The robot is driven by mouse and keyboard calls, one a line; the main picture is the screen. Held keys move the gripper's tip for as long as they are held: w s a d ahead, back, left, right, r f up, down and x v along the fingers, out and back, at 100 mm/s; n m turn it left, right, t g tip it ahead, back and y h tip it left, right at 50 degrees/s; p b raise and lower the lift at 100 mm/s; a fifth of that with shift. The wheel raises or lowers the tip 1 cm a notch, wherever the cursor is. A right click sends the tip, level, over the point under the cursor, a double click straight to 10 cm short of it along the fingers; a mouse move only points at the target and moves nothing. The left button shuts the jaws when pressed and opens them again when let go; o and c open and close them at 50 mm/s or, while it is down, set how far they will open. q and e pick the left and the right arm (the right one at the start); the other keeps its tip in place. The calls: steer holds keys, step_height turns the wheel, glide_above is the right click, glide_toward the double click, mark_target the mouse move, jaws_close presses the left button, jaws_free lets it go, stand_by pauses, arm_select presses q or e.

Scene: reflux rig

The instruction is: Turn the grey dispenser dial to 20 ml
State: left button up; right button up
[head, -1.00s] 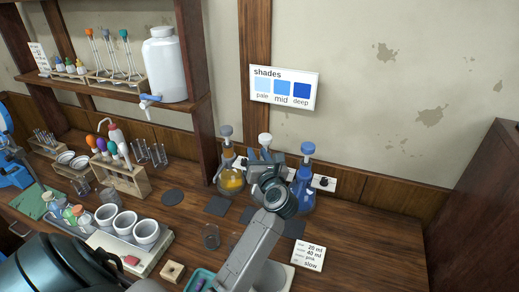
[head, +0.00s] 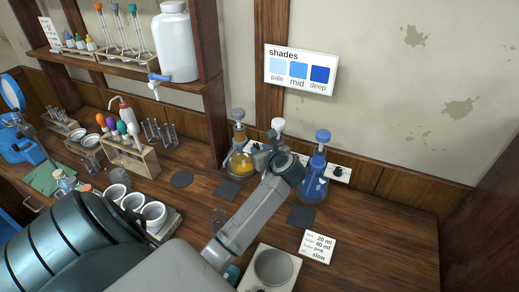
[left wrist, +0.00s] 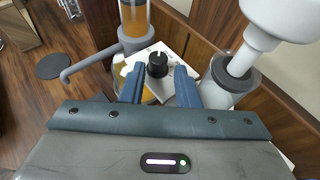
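The grey-topped dispenser (head: 239,142) with amber liquid stands at the back, left of the white-topped one (head: 278,125) and the blue one (head: 315,178). In the left wrist view a black dial (left wrist: 157,65) sits on a white plate (left wrist: 172,48) between the amber dispenser (left wrist: 135,20) and the white dispenser (left wrist: 232,78). My left gripper (head: 270,152) is in front of the dispensers. In the wrist view its blue fingers (left wrist: 159,70) are open, one on each side of the dial; I cannot tell whether they touch it. The dial's scale is not readable. My right gripper is not in view.
A card (head: 317,247) reading 20 ml, 40 ml, pink and slow lies at the right. Another dial plate (head: 340,174) is right of the blue dispenser. A grey spout (left wrist: 85,66) is close to the left finger. Dark square mats (head: 301,216) lie in front.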

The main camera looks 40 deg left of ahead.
arm_select(q)
steer(key=shift+w+a+f, duration=0.2)
steer(key=shift+a+f, duration=0.05)
steer(key=shift+a, duration=0.1)
steer(key=shift+s+a+r, duration=0.15)
steer(key=shift+a, duration=0.1)
jaws_close()
steer(key=shift+s+a+m+t+h, duration=0.15)
steer(key=shift+m+t+h, duration=0.15)
steer(key=shift+m+t, duration=0.45)
steer(key=shift+s+a+r+m+t+h+p, duration=0.15)
steer(key=shift+m+t+h+p, duration=0.15)
steer(key=shift+m+t+p, duration=0.25)
steer(key=shift+m+t+h+p, duration=0.45)
steer(key=shift+m+t+h, duration=0.15)
steer(key=shift+m+t, duration=0.1)
steer(key=shift+f+m+t+h, duration=0.2)
steer(key=shift+m+t+h, duration=0.1)
